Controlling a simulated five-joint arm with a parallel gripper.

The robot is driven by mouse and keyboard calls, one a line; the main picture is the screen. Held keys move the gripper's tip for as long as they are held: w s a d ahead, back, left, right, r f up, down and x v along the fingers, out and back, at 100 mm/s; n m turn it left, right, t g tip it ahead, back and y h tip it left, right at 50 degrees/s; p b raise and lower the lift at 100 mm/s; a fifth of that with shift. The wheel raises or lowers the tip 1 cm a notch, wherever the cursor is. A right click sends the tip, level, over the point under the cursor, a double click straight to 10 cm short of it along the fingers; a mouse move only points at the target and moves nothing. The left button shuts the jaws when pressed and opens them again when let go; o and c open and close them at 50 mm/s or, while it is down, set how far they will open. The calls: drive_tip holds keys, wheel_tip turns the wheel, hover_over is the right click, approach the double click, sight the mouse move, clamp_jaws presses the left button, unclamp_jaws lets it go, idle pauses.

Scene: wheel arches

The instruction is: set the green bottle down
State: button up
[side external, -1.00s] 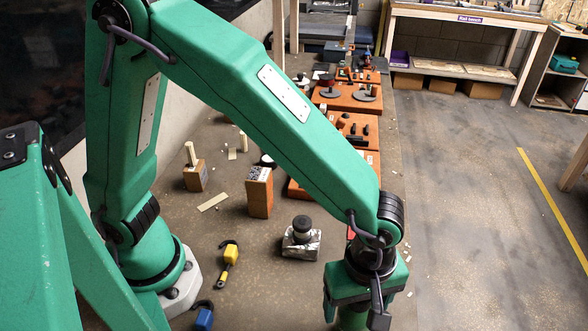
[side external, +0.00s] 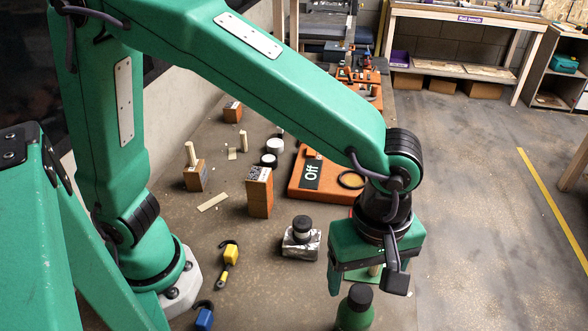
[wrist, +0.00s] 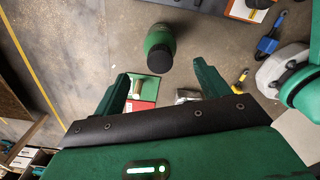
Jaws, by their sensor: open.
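The green bottle (side external: 355,316) with a black cap stands at the bottom edge of the side external view, its lower part cut off by the frame. It looks upright. My gripper (side external: 362,282) is above it, with its jaws apart and nothing between them. In the wrist view the green bottle (wrist: 158,37) lies beyond the open fingertips of my gripper (wrist: 165,82), its black cap towards the camera. The bottle and the fingers are apart there.
A silver block with a dark round jar (side external: 301,240) stands left of my gripper. A wooden block (side external: 260,192), a yellow-and-black tool (side external: 230,260) and a blue one (side external: 204,318) are farther left. An orange board marked "Off" (side external: 320,180) lies behind. Bare bench shows between them.

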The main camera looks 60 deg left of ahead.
drive_tip(key=shift+r, duration=1.85)
drive_tip(key=shift+a, duration=0.1)
drive_tip(key=shift+w+a+r, duration=0.2)
drive_tip(key=shift+w+a, duration=0.05)
drive_tip(key=shift+a, duration=0.25)
drive_tip(key=w+a+r+m+t+h, duration=0.1)
drive_tip(key=a+r+m, duration=0.15)
drive_tip(key=a, duration=0.55)
drive_tip(key=w+a+r+m+t, duration=0.1)
drive_tip(key=a+r+m+t, duration=0.1)
drive_tip(key=a+m, duration=0.35)
drive_tip(key=s+a+m+t+y, duration=0.1)
drive_tip(key=s+a+m, duration=0.4)
drive_tip(key=a, duration=0.9)
drive_tip(key=shift+s+a+f+m+t, duration=0.35)
drive_tip(key=shift+s+f+t, duration=0.1)
drive_tip(key=shift+t, duration=0.35)
